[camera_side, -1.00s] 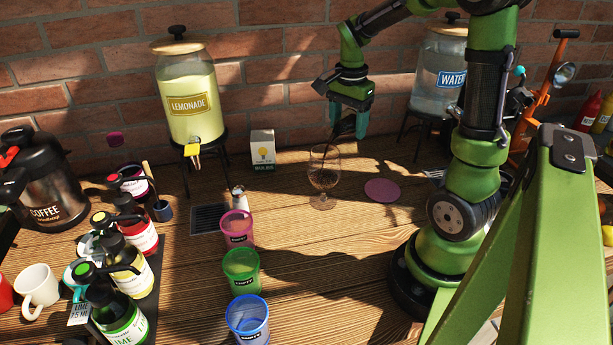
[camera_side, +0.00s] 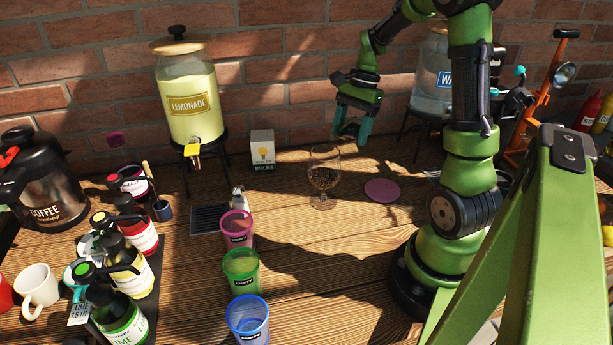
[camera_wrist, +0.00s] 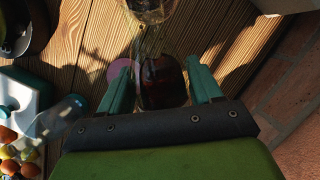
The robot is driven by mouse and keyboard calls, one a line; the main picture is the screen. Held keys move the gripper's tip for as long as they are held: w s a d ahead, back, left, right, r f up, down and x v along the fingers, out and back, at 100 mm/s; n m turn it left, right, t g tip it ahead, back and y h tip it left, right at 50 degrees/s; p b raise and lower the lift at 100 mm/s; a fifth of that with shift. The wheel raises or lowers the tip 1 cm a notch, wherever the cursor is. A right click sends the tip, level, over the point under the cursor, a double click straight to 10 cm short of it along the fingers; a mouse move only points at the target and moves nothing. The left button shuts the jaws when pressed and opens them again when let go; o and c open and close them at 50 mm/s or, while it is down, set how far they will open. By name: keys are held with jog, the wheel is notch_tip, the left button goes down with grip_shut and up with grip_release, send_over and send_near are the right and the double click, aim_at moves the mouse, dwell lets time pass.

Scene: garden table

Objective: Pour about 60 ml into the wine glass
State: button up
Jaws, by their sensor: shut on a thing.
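The wine glass (camera_side: 323,178) stands upright on the wooden table, left of a pink disc. Its bowl looks dark and speckled in its lower part; I cannot tell how much liquid it holds. It also shows at the top edge of the wrist view (camera_wrist: 150,10). My gripper (camera_side: 350,132) is above the table, behind and slightly right of the glass. In the wrist view my gripper (camera_wrist: 160,85) is shut on a dark red glass vessel (camera_wrist: 162,82) between its teal fingers. The vessel is hard to make out in the side view.
A pink disc (camera_side: 382,190) lies right of the glass. A bulb box (camera_side: 262,150) and the lemonade dispenser (camera_side: 188,100) stand left, the water dispenser (camera_side: 428,80) at the back right. Pink, green and blue cups (camera_side: 241,272) stand in front; bottles and the coffee pot (camera_side: 45,185) are far left.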

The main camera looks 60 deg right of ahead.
jog(key=shift+f+y, duration=0.7)
jog(key=shift+y, duration=0.4)
dwell(1.1)
jog(key=shift+s+d+f+t+y+b, duration=0.15)
jog(key=shift+d+f+t+y, duration=0.2)
jog(key=shift+f+y, duration=1.1)
jog(key=shift+w+d+f+t+y+b, duration=0.1)
jog(key=shift+d+f+t+y, duration=0.25)
jog(key=shift+y, duration=2.15)
jog(key=shift+s+d+f+t+y+b, duration=0.15)
jog(key=shift+f+t+y, duration=0.25)
jog(key=shift+f+y, duration=1.1)
jog(key=shift+r+y, duration=0.4)
jog(key=shift+y, duration=0.15)
